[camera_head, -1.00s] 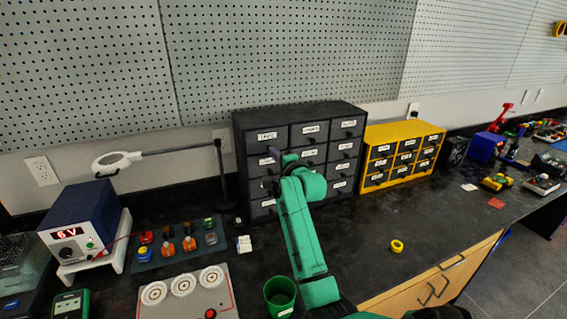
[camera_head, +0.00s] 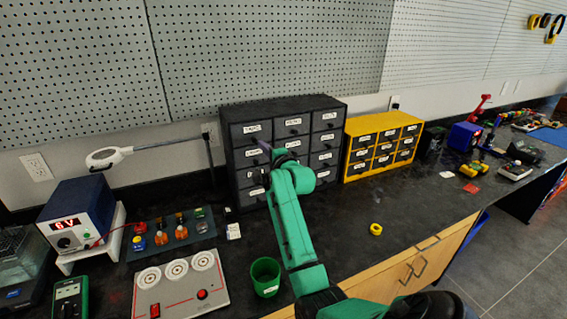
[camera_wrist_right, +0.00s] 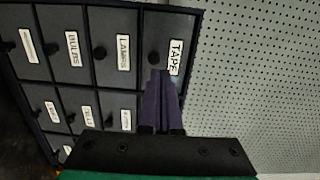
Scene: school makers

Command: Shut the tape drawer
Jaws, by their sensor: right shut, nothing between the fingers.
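The tape drawer (camera_head: 252,133) is the top left drawer of the dark cabinet (camera_head: 283,104). In the right wrist view its face (camera_wrist_right: 166,22) and TAPE label (camera_wrist_right: 175,57) show at the cabinet's corner, turned sideways. The face looks flush or nearly flush with its neighbours; a small gap cannot be ruled out. My right gripper (camera_head: 264,146) is shut and empty, its purple fingertips (camera_wrist_right: 160,76) at or very near the drawer's front, over the knob area. Whether they touch cannot be told. My left gripper is not in view.
A yellow drawer cabinet (camera_head: 384,119) stands to the right. A magnifier lamp (camera_head: 110,157), blue power supply (camera_head: 82,213) and switch panels are at left. A green cup (camera_head: 265,277) and yellow tape ring (camera_head: 376,229) stand on the worktop, which is clear around the ring.

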